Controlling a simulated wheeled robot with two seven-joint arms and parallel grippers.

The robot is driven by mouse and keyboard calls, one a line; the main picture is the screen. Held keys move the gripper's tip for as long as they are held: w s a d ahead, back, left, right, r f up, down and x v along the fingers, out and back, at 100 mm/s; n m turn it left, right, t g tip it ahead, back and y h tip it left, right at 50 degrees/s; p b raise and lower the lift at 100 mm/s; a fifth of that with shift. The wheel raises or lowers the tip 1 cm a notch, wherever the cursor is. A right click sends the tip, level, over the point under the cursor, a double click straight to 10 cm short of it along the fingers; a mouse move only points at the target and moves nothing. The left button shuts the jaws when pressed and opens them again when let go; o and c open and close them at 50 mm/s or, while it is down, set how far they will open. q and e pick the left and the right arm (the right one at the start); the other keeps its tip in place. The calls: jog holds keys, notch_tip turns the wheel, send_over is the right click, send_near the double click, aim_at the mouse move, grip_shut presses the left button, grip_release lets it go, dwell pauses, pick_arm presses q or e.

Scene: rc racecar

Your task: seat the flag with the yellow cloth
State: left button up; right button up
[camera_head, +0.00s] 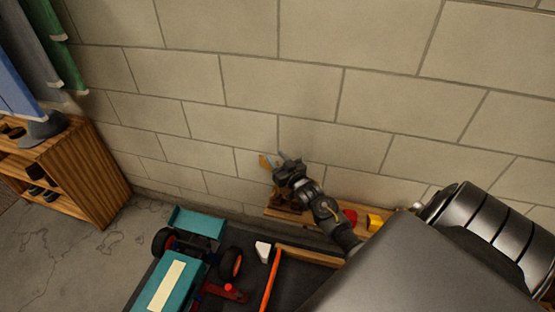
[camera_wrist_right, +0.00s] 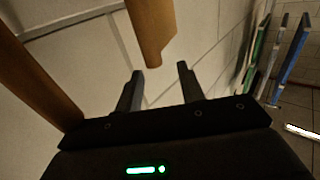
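My right gripper (camera_head: 285,160) is beside the block wall, above a wooden ledge. In the right wrist view its two fingers (camera_wrist_right: 160,72) stand apart, with nothing visible between them. No flag pole or seat can be made out clearly. My left gripper is not in view.
A teal RC car (camera_head: 165,285) sits on a dark mat at bottom centre-left. A wooden ledge (camera_head: 277,214) along the wall holds a red item (camera_head: 350,217) and a yellow item (camera_head: 375,222). A white block (camera_head: 262,251) lies near an orange bar (camera_head: 271,280). A wooden shelf (camera_head: 95,175) stands left.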

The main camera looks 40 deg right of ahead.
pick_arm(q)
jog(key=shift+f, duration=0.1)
pick_arm(e)
jog(key=shift+f, duration=0.25)
jog(key=shift+s, duration=0.1)
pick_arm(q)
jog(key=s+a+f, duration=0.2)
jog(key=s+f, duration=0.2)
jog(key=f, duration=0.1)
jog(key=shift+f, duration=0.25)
pick_arm(e)
jog(key=s+a, duration=0.1)
jog(key=s, duration=0.9)
jog(key=shift+s+a+r, duration=0.2)
jog(key=shift+s+a, duration=0.05)
